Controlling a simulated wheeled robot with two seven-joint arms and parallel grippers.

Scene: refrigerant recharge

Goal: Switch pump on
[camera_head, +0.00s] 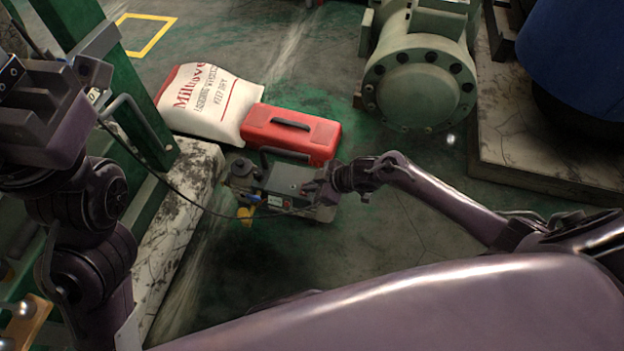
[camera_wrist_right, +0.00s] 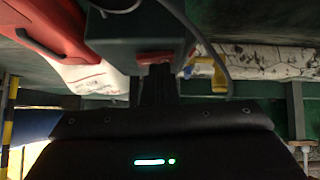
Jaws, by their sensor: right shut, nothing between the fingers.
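The pump (camera_head: 283,178), a dark grey box with a black handle, stands on the floor in the middle of the head view. In the right wrist view its body (camera_wrist_right: 140,28) hangs across the top, with a red switch (camera_wrist_right: 155,57) on the near face. My right gripper (camera_head: 318,190) is at the pump's right side. Its fingers (camera_wrist_right: 160,78) are shut and empty, with the tips at or very near the red switch; contact cannot be told. My left gripper (camera_head: 38,112) is high at the left edge, away from the pump; its jaws are unclear.
A red toolbox (camera_head: 310,136) and a white printed sack (camera_head: 210,103) lie behind the pump. A dark hose (camera_head: 185,198) runs left from it, near a yellow part (camera_head: 246,215). A pale concrete curb (camera_head: 180,220) is left; a green flanged machine (camera_head: 418,85) stands behind right.

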